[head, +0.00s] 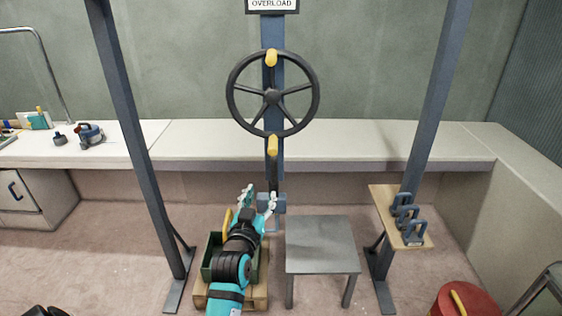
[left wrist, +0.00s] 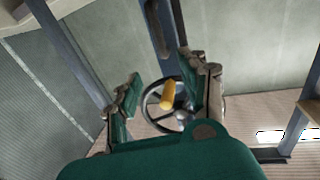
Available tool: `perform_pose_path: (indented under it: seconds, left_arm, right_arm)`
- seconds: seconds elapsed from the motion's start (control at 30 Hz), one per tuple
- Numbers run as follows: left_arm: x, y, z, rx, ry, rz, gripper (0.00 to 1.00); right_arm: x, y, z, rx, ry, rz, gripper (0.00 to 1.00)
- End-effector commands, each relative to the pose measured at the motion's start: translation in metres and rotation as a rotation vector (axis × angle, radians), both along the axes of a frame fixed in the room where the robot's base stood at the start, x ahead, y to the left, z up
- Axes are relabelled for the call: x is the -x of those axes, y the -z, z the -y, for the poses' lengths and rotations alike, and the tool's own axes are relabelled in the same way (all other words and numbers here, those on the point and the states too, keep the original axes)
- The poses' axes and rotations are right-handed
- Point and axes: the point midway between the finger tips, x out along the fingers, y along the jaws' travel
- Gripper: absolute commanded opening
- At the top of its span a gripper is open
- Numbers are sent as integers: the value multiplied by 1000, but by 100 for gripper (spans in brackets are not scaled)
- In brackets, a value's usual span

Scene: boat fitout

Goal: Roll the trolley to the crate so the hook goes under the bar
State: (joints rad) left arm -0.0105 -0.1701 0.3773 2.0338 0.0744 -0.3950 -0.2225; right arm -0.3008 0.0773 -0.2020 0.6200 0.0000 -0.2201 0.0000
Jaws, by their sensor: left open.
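The green crate (head: 262,262) stands on a wooden pallet (head: 259,297) on the floor, partly behind my left arm. A yellow piece (head: 227,220) shows at its left; I cannot tell whether it is the bar. My left gripper (head: 259,197) is open and empty, above the crate's back edge and in front of the blue post's lower end. It also shows in the left wrist view (left wrist: 162,70), its fingers spread with a dark handwheel (left wrist: 150,98) beyond them. My right gripper is not in view.
The handwheel (head: 298,87) with yellow knobs is on the blue post (head: 272,30), under an overload sign (head: 271,4). A grey table (head: 320,240) stands right of the crate. Slanted frame legs (head: 143,150) flank the area. A board with shackles (head: 408,215) and a red container (head: 470,300) are at right.

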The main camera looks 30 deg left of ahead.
Motion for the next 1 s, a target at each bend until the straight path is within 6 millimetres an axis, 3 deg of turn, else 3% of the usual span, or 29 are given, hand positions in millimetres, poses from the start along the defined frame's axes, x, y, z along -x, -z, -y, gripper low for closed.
perform_pose_path:
  seconds: [0.23,0.6,0.8,1.0]
  left_arm:
    - [-50,-3,-18,0,1,1,44]
    - [-118,-2,-44,0,1,0,44]
    - [-140,-1,-51,-1,1,-1,44]
    - [-148,0,-54,-1,1,0,44]
  right_arm:
    - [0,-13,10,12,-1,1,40]
    - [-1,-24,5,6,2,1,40]
    - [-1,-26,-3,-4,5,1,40]
    - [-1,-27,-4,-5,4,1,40]
